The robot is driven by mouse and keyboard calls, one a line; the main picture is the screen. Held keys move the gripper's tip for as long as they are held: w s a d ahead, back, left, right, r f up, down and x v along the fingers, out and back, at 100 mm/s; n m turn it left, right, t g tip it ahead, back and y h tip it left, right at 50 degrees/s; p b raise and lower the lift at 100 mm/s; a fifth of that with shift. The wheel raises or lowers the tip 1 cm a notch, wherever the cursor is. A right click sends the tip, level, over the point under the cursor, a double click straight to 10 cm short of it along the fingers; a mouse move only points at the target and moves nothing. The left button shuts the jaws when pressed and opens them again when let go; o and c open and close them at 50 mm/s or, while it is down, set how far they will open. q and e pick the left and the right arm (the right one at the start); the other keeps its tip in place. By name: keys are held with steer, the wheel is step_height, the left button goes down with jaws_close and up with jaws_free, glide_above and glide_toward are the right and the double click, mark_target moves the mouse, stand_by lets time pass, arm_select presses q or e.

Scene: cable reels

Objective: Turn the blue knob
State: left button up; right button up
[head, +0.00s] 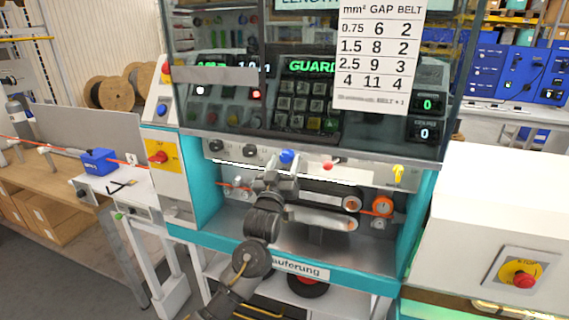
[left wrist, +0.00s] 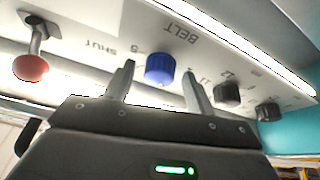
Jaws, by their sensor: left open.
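The blue knob (head: 287,156) sits on the white panel strip below the machine's dark window. In the left wrist view the blue knob (left wrist: 160,68) stands under the printed word BELT, which appears upside down. My left gripper (head: 281,169) is just below the knob in the head view. In the left wrist view the left gripper (left wrist: 159,74) is open, with one finger on each side of the knob and gaps showing. Whether the fingertips reach past the knob's face is hard to tell. My right gripper is not in view.
Black knobs (left wrist: 227,95) and a red-tipped lever (left wrist: 31,67) share the panel with the blue knob. A yellow lever (head: 398,172) is farther right. Belt rollers (head: 352,203) lie below the panel. A red stop button (head: 523,280) is on the right housing.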

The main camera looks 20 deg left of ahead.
arm_select(q)
steer(key=c, duration=1)
